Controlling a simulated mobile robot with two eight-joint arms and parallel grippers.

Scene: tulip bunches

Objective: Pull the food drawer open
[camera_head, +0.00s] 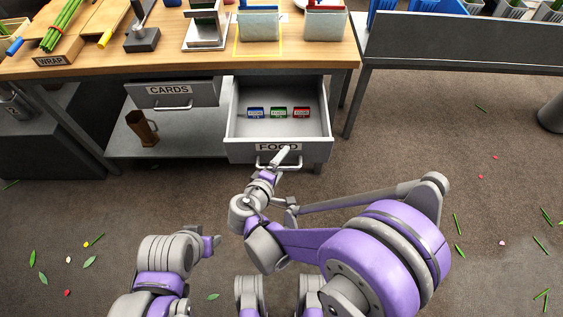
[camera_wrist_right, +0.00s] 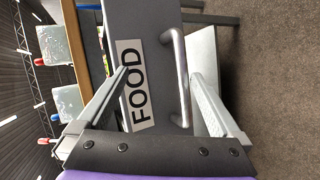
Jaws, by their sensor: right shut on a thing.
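The grey food drawer (camera_head: 277,150) stands pulled well out from under the wooden worktop, with its inside showing. Its FOOD label also shows in the right wrist view (camera_wrist_right: 138,86). Three small packets, blue, green and red, lie in a row inside it. My right gripper (camera_head: 284,156) is at the drawer front, shut on the bar handle (camera_head: 264,164). In the right wrist view the handle (camera_wrist_right: 181,80) runs between the two fingers.
The CARDS drawer (camera_head: 172,93) is to the left, above a lower shelf with a brown jug (camera_head: 142,128). The worktop (camera_head: 300,57) carries bins, stems and tools. A second table (camera_head: 460,55) stands at right.

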